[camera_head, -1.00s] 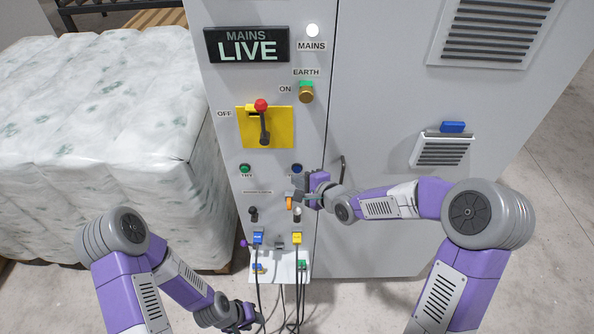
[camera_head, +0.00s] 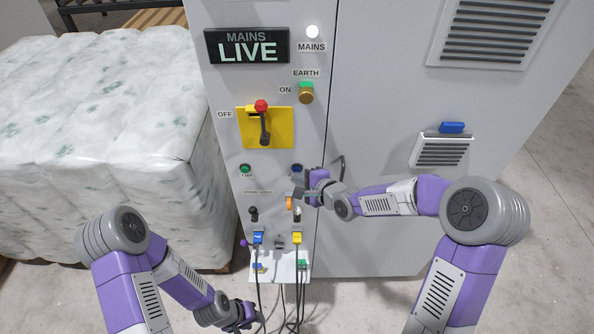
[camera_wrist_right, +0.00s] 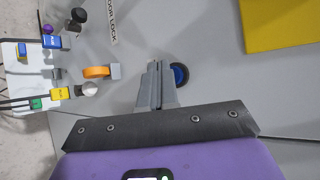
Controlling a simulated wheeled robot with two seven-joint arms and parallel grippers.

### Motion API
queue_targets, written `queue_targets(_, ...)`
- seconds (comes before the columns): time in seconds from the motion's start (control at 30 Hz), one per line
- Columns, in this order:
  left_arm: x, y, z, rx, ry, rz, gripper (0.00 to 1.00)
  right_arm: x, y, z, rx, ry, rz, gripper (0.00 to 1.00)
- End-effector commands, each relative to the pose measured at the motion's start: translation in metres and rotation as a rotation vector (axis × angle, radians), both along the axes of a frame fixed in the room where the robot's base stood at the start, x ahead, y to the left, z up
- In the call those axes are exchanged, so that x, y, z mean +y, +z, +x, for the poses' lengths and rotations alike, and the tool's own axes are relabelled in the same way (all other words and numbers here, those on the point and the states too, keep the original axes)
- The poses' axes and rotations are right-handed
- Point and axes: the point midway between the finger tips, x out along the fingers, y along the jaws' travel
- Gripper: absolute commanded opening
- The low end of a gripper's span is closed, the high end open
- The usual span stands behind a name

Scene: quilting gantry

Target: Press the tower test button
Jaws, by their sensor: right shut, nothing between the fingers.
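A round blue button (camera_head: 297,168) sits on the grey cabinet front, right of a green button (camera_head: 245,168). The blue button's label is hidden by my right gripper, so I cannot read whether it is the tower test button. My right gripper (camera_head: 297,182) is shut and empty, just below the blue button in the head view. In the right wrist view its closed fingertips (camera_wrist_right: 155,66) are right beside the blue button (camera_wrist_right: 180,76); I cannot tell whether they touch. My left gripper (camera_head: 248,322) hangs low at the bottom of the head view, its fingers unclear.
Above are a yellow-plated switch with a red-tipped lever (camera_head: 263,120) and a brass-and-green earth knob (camera_head: 306,93). Below are an orange ring part (camera_wrist_right: 96,72), a black knob (camera_head: 253,213) and cabled plugs (camera_head: 258,238). A lit sign (camera_head: 247,46) reads MAINS LIVE. Wrapped bales (camera_head: 110,130) stand left.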

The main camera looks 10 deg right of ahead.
Motion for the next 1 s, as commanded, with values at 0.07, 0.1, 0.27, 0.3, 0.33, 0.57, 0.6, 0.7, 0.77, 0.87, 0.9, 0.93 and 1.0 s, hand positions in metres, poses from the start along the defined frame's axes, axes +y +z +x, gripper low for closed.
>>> queue_targets(0.07,0.0000,0.0006,0.0000,0.000,0.000,0.000,0.37,-0.0001,0.0000,0.0010,0.000,0.000,0.000,0.00)
queue_targets(0.1,0.0000,0.0009,0.0000,0.000,0.000,0.000,0.37,-0.0002,0.0000,0.0014,0.000,0.000,0.000,0.00)
queue_targets(0.27,0.0000,0.0016,0.0000,0.000,0.000,0.000,0.37,-0.0006,0.0001,0.0035,0.000,0.000,0.000,0.00)
queue_targets(0.3,-0.0001,0.0018,0.0000,0.000,0.000,0.000,0.37,-0.0008,0.0002,0.0040,0.000,0.000,0.000,0.00)
queue_targets(0.33,0.0000,0.0020,0.0000,0.000,0.000,0.000,0.37,-0.0008,0.0003,0.0044,0.000,0.000,0.000,0.00)
queue_targets(0.57,0.0000,0.0031,0.0000,0.000,0.000,0.000,0.37,-0.0013,0.0005,0.0074,-0.001,-0.001,0.000,0.00)
queue_targets(0.6,0.0000,0.0033,0.0000,0.000,0.000,0.000,0.37,-0.0012,0.0004,0.0078,-0.001,-0.001,0.000,0.00)
queue_targets(0.7,0.0000,0.0035,0.0000,0.000,0.000,0.000,0.37,-0.0012,0.0003,0.0085,-0.001,0.000,0.000,0.00)
queue_targets(0.77,0.0000,0.0034,-0.0001,0.000,0.000,0.000,0.37,-0.0011,0.0001,0.0084,-0.001,0.000,0.000,0.00)
queue_targets(0.87,0.0000,0.0034,-0.0001,0.000,0.000,0.000,0.37,-0.0013,0.0002,0.0084,-0.001,0.000,0.000,0.00)
queue_targets(0.9,0.0000,0.0034,-0.0001,0.000,0.000,0.000,0.37,-0.0012,0.0003,0.0084,-0.001,0.000,0.000,0.00)
queue_targets(0.93,-0.0001,0.0033,-0.0001,0.000,0.000,0.000,0.37,-0.0012,0.0003,0.0084,-0.001,0.000,0.000,0.00)
queue_targets(1.0,0.0000,0.0031,-0.0001,0.000,0.000,0.000,0.37,-0.0012,0.0002,0.0076,-0.001,0.000,0.000,0.00)
